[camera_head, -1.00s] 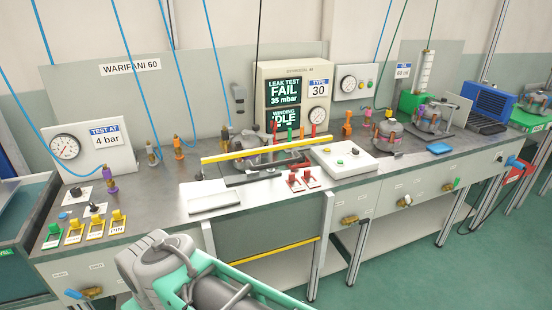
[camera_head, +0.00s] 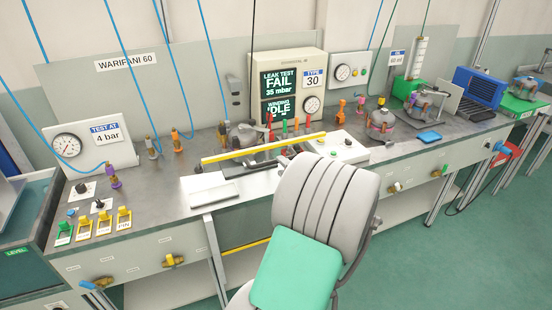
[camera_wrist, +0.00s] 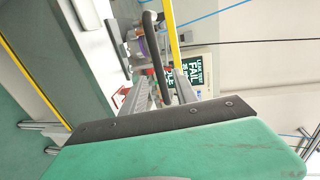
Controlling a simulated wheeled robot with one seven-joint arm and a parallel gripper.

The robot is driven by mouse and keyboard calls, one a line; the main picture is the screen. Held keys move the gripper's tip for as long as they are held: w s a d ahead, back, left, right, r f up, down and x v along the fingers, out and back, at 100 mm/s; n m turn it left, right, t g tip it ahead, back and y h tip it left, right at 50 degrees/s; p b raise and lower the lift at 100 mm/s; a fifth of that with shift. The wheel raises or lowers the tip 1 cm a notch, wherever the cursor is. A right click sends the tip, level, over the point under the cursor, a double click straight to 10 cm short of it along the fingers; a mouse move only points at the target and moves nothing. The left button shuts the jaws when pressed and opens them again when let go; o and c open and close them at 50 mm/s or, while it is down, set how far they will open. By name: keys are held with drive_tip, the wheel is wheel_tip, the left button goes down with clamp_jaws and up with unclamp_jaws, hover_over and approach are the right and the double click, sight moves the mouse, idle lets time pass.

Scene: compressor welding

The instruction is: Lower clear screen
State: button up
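A yellow bar (camera_head: 263,148) runs above the front of the bench, in front of the compressor part. A second yellow bar (camera_head: 246,245) is lower, below the bench top. They look like edges of the clear screen, but its see-through pane is hard to make out.
The display (camera_head: 288,85) reads "LEAK TEST FAIL 35 mbar". A compressor part (camera_head: 380,124) sits farther right. Green floor is free in front.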

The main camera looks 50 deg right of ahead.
drive_tip(key=p+x, duration=0.1)
drive_tip(key=x, duration=0.4)
drive_tip(key=shift+w+d+f, duration=0.1)
drive_tip(key=shift+w+d, duration=0.1)
drive_tip(key=shift+w, duration=0.15)
clamp_jaws()
idle(1.0)
